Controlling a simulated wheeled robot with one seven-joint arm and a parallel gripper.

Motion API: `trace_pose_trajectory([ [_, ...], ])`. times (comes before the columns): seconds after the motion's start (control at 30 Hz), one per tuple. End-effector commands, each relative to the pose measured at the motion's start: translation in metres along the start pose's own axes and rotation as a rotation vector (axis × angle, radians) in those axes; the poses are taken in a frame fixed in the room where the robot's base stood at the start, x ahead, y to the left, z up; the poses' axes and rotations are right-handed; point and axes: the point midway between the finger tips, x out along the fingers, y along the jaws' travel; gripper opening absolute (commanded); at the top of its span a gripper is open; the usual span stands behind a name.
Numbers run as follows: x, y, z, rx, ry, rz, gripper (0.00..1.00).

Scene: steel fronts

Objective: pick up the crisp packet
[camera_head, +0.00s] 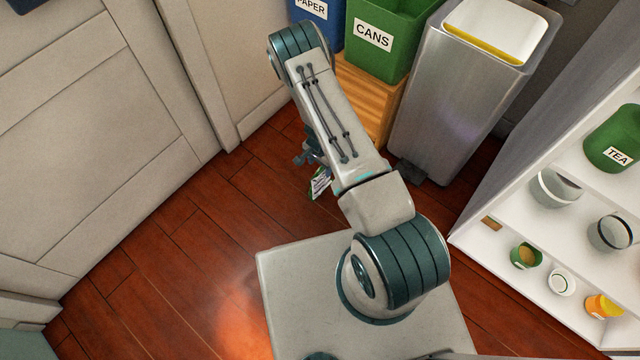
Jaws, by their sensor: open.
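The crisp packet (320,184) is a small white, green and purple packet by the wooden floor, partly hidden by my arm. It shows just below my gripper (308,160), which is dark grey and mostly covered by my arm link. The gripper is open. I cannot tell from this view whether the fingers touch the packet or are around it.
A green CANS bin (385,45) and a blue PAPER bin (320,18) sit on a wooden box (368,95). A steel pedal bin (450,100) stands right of it. White shelves (500,255) with jars are at the right. Floor (180,240) at left is clear.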

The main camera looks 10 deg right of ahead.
Motion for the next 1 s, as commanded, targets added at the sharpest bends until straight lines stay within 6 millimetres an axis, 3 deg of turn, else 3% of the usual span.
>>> trace_pose_trajectory([
  [0.3, 0.044, 0.006, 0.005, 0.0, -0.001, 0.002, 0.61],
  [0.63, 0.05, 0.005, 0.005, 0.0, -0.001, 0.0, 0.61],
  [0.67, 0.05, 0.005, 0.005, 0.0, -0.001, 0.0, 0.58],
  [0.87, 0.05, 0.006, 0.005, 0.0, -0.001, 0.0, 0.03],
  [1.0, 0.05, 0.006, 0.005, 0.0, -0.001, 0.0, 0.01],
])
